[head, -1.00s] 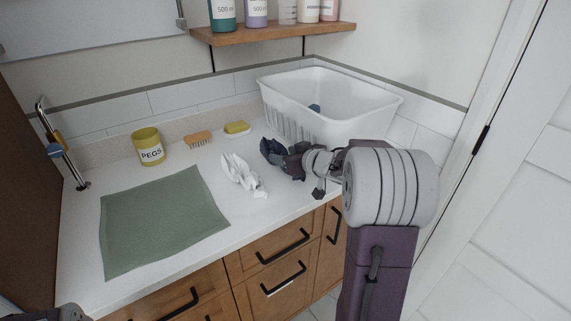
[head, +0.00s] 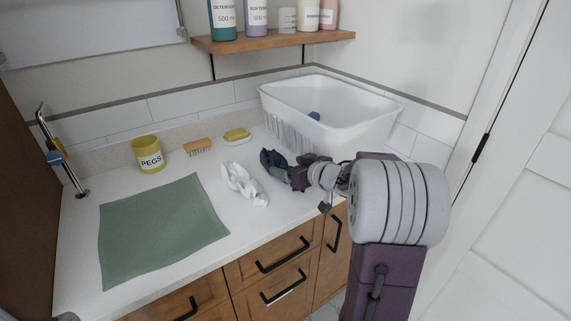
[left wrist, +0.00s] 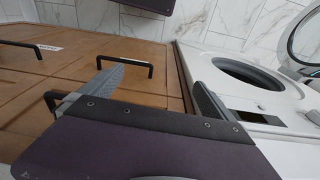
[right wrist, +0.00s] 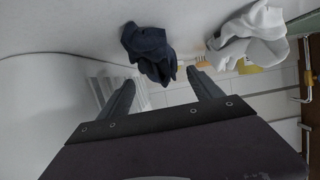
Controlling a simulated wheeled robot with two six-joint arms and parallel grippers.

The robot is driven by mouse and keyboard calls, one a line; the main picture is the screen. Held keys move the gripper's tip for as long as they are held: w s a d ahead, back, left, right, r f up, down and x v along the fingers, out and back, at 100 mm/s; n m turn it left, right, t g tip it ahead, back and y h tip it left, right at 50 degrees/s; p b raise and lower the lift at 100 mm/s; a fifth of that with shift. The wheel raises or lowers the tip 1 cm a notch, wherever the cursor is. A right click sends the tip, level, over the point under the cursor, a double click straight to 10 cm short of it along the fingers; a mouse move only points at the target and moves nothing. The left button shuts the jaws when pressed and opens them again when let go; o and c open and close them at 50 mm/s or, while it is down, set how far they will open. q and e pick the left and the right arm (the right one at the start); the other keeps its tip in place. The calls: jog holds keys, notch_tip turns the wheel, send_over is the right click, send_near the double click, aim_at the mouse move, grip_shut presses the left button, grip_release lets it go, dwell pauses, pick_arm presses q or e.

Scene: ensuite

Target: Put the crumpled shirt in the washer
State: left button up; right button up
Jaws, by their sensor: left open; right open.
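A dark navy crumpled cloth (head: 272,159) lies on the white counter just ahead of my right gripper. A white crumpled cloth (head: 243,185) lies to its left. I cannot tell which is the shirt. In the right wrist view the navy cloth (right wrist: 150,52) is just beyond the open fingertips of my right gripper (right wrist: 160,78), and the white cloth (right wrist: 248,38) is farther right. The jaws hold nothing. My left gripper (left wrist: 156,80) is open and empty in front of wooden cabinets. The white washer (left wrist: 250,75) stands at the right there, its round door (left wrist: 305,40) open.
A white basket (head: 330,105) stands on the counter behind my right arm. A green mat (head: 160,232), a yellow pegs tub (head: 148,155), a brush (head: 197,147) and a yellow sponge (head: 237,134) share the counter. A shelf (head: 275,42) with bottles hangs above. Cabinet handles jut out.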

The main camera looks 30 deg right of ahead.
jog(key=p+v, duration=0.1)
jog(key=v, duration=0.3)
jog(key=p+v, duration=0.1)
jog(key=v, duration=0.3)
jog(key=shift+s+r, duration=0.15)
jog(key=shift+r, duration=0.15)
jog(key=shift+s+p, duration=0.3)
jog(key=shift+s, duration=0.3)
